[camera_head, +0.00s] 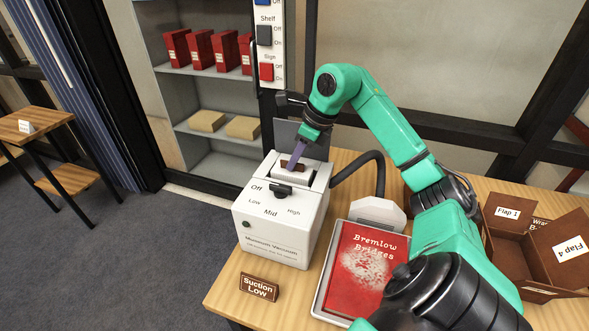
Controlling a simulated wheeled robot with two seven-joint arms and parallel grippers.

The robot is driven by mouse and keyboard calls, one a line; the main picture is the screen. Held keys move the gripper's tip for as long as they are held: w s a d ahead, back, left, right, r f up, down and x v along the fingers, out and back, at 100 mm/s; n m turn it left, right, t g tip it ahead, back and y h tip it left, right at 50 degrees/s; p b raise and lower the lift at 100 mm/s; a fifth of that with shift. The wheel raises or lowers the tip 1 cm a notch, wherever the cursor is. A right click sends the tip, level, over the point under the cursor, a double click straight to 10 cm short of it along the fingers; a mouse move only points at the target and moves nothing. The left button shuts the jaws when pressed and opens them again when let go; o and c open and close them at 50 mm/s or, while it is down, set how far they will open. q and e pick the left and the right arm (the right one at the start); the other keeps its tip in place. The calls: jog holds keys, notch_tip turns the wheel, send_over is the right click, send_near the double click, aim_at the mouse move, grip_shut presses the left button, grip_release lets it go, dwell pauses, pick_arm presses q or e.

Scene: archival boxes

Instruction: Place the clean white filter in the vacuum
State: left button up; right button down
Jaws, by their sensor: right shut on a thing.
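The white vacuum (268,222), labelled "Museum Vacuum", stands on the wooden table with a dial marked Off, Low, Mid and High. Its top bay is open, with a grey lid (286,134) raised behind it. My right gripper (296,161) points down into this bay from above, its purple fingers shut on a small brown part. The brown part appears to belong to the filter (286,179), whose pale side shows in the bay. The fingers partly hide it, and I cannot tell how deep it sits. My left gripper is not in view.
A "Suction Low" sign (259,287) stands at the table's front edge. A red "Bremlow Bridges" book (362,268) lies in a tray beside the vacuum's hose (362,160) and nozzle (377,212). A brown flapped box (519,250) is at right, beyond my right arm.

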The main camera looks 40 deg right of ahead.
aim_at(296, 171)
notch_tip(296, 171, down, 4)
jog(key=shift+s+a+r, duration=0.1)
jog(key=shift+r, duration=0.05)
jog(key=c, duration=1)
grip_release()
jog(key=b+v, duration=0.1)
jog(key=v, duration=1.1)
